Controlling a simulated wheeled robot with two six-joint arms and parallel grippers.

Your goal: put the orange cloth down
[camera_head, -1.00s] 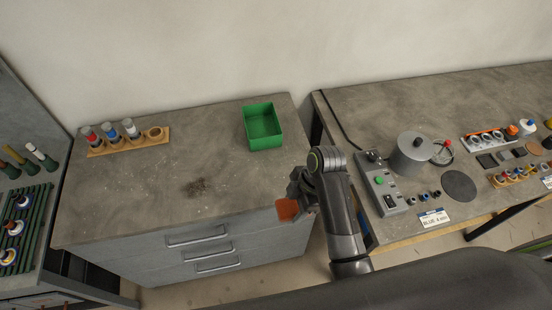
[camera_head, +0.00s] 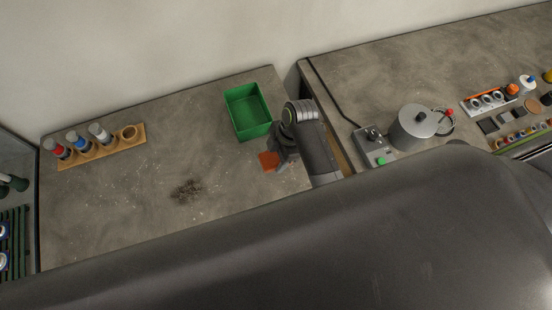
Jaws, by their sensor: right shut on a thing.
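The orange cloth (camera_head: 268,161) shows as a small orange patch at the jaws of my right gripper (camera_head: 277,157). The gripper is shut on it, over the right part of the grey cabinet top (camera_head: 130,205), just in front of the green bin. I cannot tell whether the cloth touches the surface. My own dark arm hides the cabinet's front and much of the lower picture. My left gripper is not in view.
An open, empty-looking green bin (camera_head: 248,112) stands at the back right of the cabinet top. A wooden rack (camera_head: 112,148) with bottles is at the left. A dark smudge (camera_head: 186,191) marks the middle. A second bench (camera_head: 385,75) holds a grey pot (camera_head: 410,131) and a control box.

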